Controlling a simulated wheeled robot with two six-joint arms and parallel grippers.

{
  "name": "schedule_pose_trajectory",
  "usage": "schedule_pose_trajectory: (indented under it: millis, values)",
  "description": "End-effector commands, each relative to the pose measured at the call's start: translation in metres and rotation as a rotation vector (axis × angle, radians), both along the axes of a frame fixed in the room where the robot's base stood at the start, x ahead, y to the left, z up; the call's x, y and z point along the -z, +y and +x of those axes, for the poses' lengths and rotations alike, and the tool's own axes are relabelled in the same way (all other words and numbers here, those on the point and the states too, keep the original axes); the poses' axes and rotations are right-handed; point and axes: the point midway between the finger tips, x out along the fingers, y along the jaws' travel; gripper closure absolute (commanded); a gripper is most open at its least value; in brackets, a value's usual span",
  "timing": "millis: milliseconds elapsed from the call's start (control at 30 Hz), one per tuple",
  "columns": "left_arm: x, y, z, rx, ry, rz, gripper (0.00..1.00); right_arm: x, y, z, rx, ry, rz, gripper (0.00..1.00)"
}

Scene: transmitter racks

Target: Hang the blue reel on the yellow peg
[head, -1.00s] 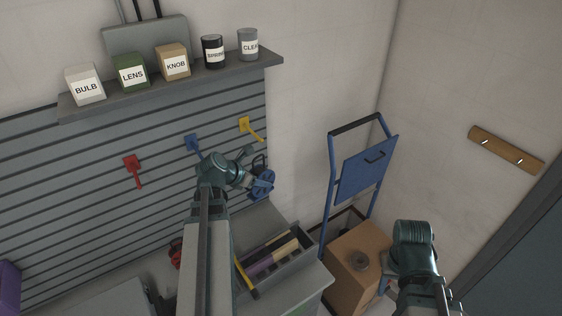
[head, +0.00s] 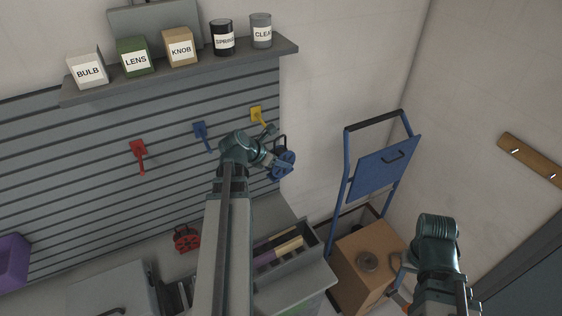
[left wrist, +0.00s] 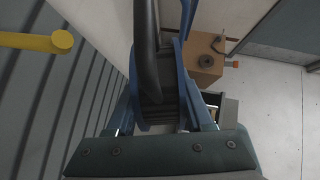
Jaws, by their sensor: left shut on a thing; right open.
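The yellow peg (head: 257,115) sticks out near the right end of the slatted wall, below the shelf. It also shows at the upper left of the left wrist view (left wrist: 38,41). My left gripper (head: 272,164) is shut on the blue reel (head: 284,165) and holds it in the air, below and to the right of the yellow peg, apart from it. In the left wrist view, the reel's dark handle and blue sides (left wrist: 187,75) rise between the fingers. My right gripper (head: 398,272) is open beside the cardboard box, partly hidden by its arm.
A blue peg (head: 201,134) and a red peg (head: 138,153) are further left on the wall. A red reel (head: 186,238) stands on the bench. A grey shelf (head: 180,73) with labelled containers overhangs the pegs. A blue hand truck (head: 385,167) and cardboard box (head: 362,268) stand at right.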

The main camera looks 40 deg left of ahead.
Motion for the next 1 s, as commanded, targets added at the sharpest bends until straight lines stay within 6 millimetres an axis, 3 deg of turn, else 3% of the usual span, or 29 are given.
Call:
schedule_pose_trajectory:
  millis: [1000]
  values:
    - [0.005,0.05,0.026,0.0,-0.001,0.0,1.0,0.005,0.0,0.0,-0.003,0.0,0.0,0.5]
